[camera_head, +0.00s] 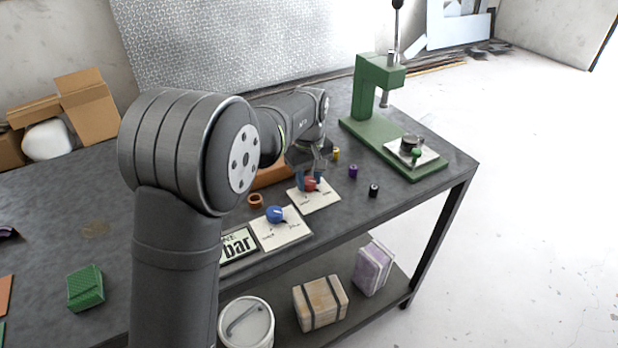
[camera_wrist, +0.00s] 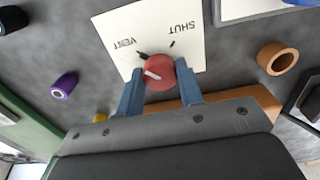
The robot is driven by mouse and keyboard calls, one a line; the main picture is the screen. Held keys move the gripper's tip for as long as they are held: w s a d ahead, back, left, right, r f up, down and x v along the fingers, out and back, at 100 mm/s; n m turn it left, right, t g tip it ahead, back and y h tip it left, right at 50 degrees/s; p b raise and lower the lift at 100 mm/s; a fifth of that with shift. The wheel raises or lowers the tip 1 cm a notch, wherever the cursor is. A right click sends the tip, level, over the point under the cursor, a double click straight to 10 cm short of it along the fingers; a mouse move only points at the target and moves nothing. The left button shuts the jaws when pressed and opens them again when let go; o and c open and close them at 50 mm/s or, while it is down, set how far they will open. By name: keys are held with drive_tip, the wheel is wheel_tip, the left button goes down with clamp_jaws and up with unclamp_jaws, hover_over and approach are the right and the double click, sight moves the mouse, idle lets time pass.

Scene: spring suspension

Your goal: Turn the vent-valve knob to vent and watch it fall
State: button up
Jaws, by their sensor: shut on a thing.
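The red vent-valve knob (camera_head: 310,184) stands on a white plate (camera_head: 327,198) on the dark bench. In the wrist view the red knob (camera_wrist: 159,71) sits between the two blue fingers of my gripper (camera_wrist: 158,76), which is shut on it. The plate (camera_wrist: 190,25) is lettered VENT and SHUT. A dark pointed mark lies at the knob's edge on the VENT side, and a pale line crosses the knob's top. In the head view my gripper (camera_head: 309,175) comes down over the knob from behind. The display (camera_head: 238,244) shows "bar"; my arm hides its left part.
A blue knob (camera_head: 276,214) on another white plate stands just left. A brown ring (camera_head: 255,200), purple (camera_head: 353,171), black (camera_head: 374,190) and yellow (camera_head: 336,154) small cylinders lie nearby. A green press (camera_head: 370,95) stands at the back right.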

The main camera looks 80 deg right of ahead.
sight(309, 180)
drive_tip(key=o, duration=1)
drive_tip(key=shift+c, duration=0.2)
drive_tip(key=shift+r, duration=0.1)
wheel_tip(309, 180, up, 17)
wheel_tip(309, 180, down, 17)
drive_tip(key=shift+f, duration=0.1)
idle(0.7)
